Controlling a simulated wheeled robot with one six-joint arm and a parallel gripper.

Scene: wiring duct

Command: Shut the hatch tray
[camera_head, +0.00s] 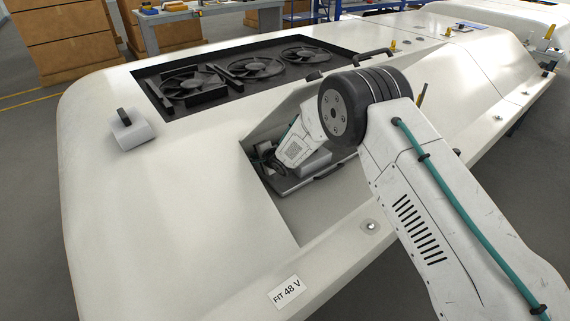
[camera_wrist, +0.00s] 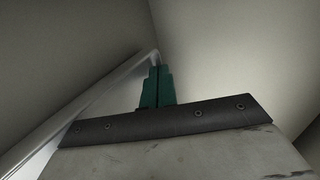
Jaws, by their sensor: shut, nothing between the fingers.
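The hatch tray (camera_head: 287,186) is a grey tray with a dark edge, low in the recessed opening of the white housing. It appears to stand out from the recess, but my arm covers much of it. My gripper's teal fingers (camera_wrist: 155,88) are pressed together and empty in the wrist view. A pale metal edge (camera_wrist: 85,112) runs diagonally just left of them; I cannot tell whether they touch it. In the head view my wrist reaches down into the recess, and the fingertips are not clearly visible.
A grey block (camera_head: 316,161) and dark cables sit inside the recess. The white housing (camera_head: 180,220) surrounds it, with several black fans (camera_head: 256,67) in an upper bay. A small grey box (camera_head: 131,130) with a black handle stands on the left surface. Plain walls close in around my fingers.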

